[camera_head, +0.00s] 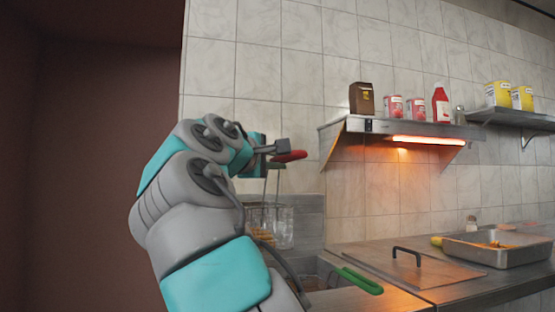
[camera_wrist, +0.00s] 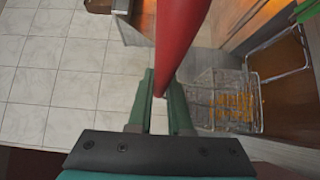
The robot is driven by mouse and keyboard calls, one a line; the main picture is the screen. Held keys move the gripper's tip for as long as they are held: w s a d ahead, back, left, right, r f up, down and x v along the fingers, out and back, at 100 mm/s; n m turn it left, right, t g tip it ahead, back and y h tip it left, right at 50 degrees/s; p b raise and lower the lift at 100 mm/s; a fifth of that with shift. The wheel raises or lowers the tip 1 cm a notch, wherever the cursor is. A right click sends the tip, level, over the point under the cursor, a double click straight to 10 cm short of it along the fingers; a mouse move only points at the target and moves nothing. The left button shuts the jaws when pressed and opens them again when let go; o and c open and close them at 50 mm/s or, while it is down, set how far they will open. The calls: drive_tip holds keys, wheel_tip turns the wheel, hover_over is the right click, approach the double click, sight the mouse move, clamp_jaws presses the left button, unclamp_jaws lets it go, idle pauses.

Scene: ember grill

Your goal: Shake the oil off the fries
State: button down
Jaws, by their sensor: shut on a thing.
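My gripper (camera_head: 276,151) is shut on the red handle (camera_head: 292,156) of a wire fry basket (camera_head: 284,226). In the wrist view the red handle (camera_wrist: 183,32) runs between the green fingers of my gripper (camera_wrist: 160,88). The basket hangs below the gripper, above the fryer (camera_head: 318,272), and is partly hidden behind my arm in the head view. Golden fries (camera_wrist: 236,106) lie inside the basket in the wrist view. Whether oil is dripping cannot be seen.
A green handle (camera_head: 360,281) sticks out over the fryer's front right. A flat lid with a black handle (camera_head: 410,272) lies on the counter. A metal tray (camera_head: 497,257) with some food stands to the right. A lit heat-lamp shelf (camera_head: 420,131) holds several packages and a red bottle.

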drive_tip(key=shift+f, duration=0.7)
drive_tip(key=shift+r+p, duration=0.95)
drive_tip(key=shift+r, duration=0.5)
drive_tip(key=shift+r+p, duration=0.45)
wheel_tip(320, 180, down, 4)
drive_tip(key=b, duration=0.3)
drive_tip(key=shift+s+r, duration=0.1)
drive_tip(key=shift+r, duration=0.05)
drive_tip(key=shift+r+p, duration=0.8)
drive_tip(key=shift+f, duration=0.15)
drive_tip(key=shift+d+f+b, duration=0.1)
drive_tip(key=shift+b, duration=0.2)
